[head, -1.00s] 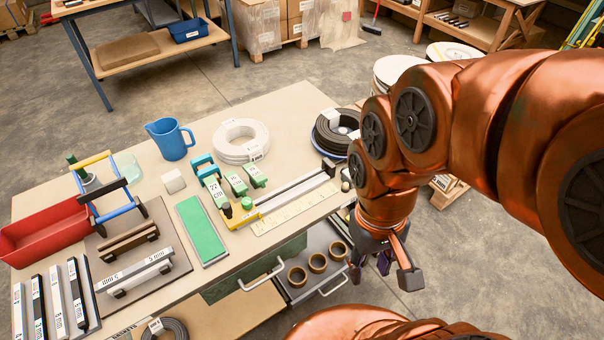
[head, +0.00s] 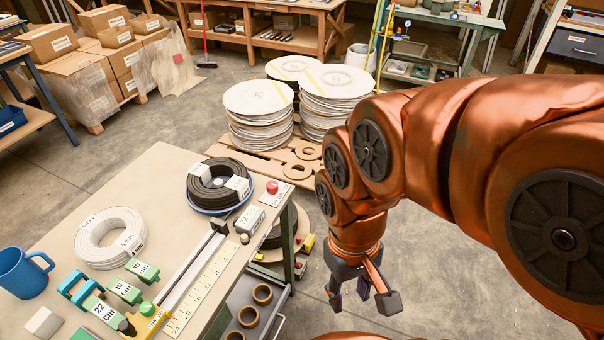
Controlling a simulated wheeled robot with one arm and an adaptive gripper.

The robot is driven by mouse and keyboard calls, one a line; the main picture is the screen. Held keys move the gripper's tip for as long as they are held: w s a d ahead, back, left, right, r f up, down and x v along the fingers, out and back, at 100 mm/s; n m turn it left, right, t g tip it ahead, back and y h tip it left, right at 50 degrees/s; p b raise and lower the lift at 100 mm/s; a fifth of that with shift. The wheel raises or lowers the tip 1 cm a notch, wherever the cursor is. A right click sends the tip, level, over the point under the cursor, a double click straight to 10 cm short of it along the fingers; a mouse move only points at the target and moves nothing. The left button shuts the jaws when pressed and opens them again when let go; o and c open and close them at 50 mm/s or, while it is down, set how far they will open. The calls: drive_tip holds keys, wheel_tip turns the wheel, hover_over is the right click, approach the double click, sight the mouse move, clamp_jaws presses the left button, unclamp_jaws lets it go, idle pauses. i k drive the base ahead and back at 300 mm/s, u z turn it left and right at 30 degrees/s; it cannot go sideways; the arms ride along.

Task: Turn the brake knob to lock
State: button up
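I cannot pick out a brake knob or a fly press for certain in the head view. A red round button (head: 272,187) sits on a small labelled plate at the table's far right corner. My gripper (head: 362,296) hangs to the right of the table, pointing down over the floor. Its fingers are apart and nothing shows between them.
The table (head: 60,235) holds a white cable coil (head: 109,238), a black coil (head: 217,187), a blue jug (head: 22,272) and green length blocks (head: 143,270). White reels (head: 258,112) stand on a pallet behind. Open floor lies right of my gripper.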

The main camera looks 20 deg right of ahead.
sight(272, 186)
drive_tip(key=k, duration=0.5)
drive_tip(key=z, duration=0.85)
drive_tip(key=i, duration=0.7)
drive_tip(key=u, duration=1.85)
